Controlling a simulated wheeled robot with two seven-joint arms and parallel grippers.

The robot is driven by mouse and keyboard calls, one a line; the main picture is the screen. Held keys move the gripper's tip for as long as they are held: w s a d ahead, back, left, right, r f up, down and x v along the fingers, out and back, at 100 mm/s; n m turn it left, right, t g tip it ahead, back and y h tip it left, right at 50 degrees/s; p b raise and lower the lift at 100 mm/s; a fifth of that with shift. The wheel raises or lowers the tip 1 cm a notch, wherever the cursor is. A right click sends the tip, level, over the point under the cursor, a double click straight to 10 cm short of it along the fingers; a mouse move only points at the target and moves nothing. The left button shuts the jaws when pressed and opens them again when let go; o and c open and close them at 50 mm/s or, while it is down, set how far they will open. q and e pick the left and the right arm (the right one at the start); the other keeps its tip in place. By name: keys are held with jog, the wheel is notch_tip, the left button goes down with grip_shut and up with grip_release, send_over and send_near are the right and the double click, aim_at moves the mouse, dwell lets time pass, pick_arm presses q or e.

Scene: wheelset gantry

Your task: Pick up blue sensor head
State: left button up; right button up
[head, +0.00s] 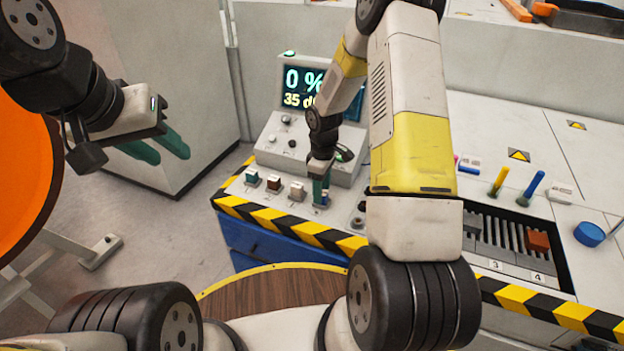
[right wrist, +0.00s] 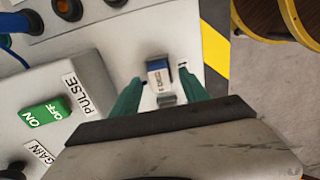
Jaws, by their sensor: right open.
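The blue sensor head (right wrist: 158,72), a small block with a blue top and a white printed label, stands on the light panel in the right wrist view. In the head view only a little of it (head: 325,199) shows beside the green fingers. My right gripper (right wrist: 160,92) is open, with one green finger to each side of the block; I cannot tell whether either finger touches it. In the head view my right gripper (head: 320,188) is low over the panel's front row. My left gripper (head: 170,155) is open and empty at the upper left, away from the panel.
A teal block (head: 252,177), a brown block (head: 274,183) and a white block (head: 298,191) stand in a row left of the sensor head. Behind is a sloped control box (head: 290,145) with a display (head: 300,88). A slotted rack (head: 500,235) lies right.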

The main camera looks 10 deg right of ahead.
notch_tip(320, 180, down, 2)
jog(key=shift+f, duration=0.1)
grip_shut()
jog(key=shift+r, duration=0.2)
